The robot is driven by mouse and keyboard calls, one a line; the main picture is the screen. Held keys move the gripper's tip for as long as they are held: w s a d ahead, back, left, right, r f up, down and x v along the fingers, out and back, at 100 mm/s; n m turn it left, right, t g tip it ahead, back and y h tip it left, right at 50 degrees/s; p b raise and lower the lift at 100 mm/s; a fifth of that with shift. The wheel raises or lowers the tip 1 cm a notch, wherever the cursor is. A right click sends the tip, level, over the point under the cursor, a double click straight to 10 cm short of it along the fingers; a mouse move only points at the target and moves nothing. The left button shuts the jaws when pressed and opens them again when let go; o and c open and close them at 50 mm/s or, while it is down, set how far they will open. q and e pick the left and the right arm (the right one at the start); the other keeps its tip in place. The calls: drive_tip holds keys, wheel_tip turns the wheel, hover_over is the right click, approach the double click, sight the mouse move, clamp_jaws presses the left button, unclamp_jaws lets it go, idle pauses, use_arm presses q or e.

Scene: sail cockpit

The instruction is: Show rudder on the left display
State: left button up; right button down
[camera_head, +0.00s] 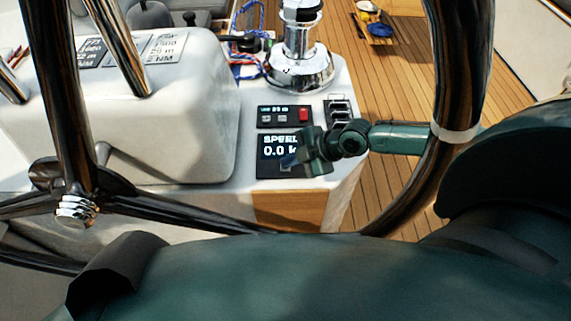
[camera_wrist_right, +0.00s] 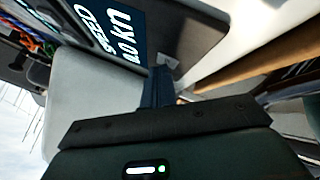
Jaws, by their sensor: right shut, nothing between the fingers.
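A dark display (camera_head: 268,143) reading "SPEED 0.0 k" is set in the white console, in the middle of the head view. It also shows tilted in the right wrist view (camera_wrist_right: 112,30), reading "SPEED 0.0 KN". My right gripper (camera_head: 297,160) is shut and empty, with its fingertips over the display's lower right part. In the right wrist view, the closed fingers (camera_wrist_right: 163,75) end at or just short of a small grey square button (camera_wrist_right: 169,61) below the readout. I cannot tell whether they touch. My left gripper is not in view.
A small panel with a red switch (camera_head: 304,115) lies just above the display. Beyond it stands a chrome winch (camera_head: 299,65). More displays (camera_head: 164,48) are at the upper left. The dark steering wheel rim (camera_head: 460,60) crosses close to my right arm.

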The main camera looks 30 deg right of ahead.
drive_tip(key=shift+r+p, duration=0.55)
drive_tip(key=shift+r, duration=0.25)
wheel_tip(320, 180, up, 5)
drive_tip(key=p, duration=0.4)
drive_tip(key=shift+r, duration=0.1)
idle(0.8)
idle(0.9)
idle(0.6)
drive_tip(key=shift+s+d, duration=0.1)
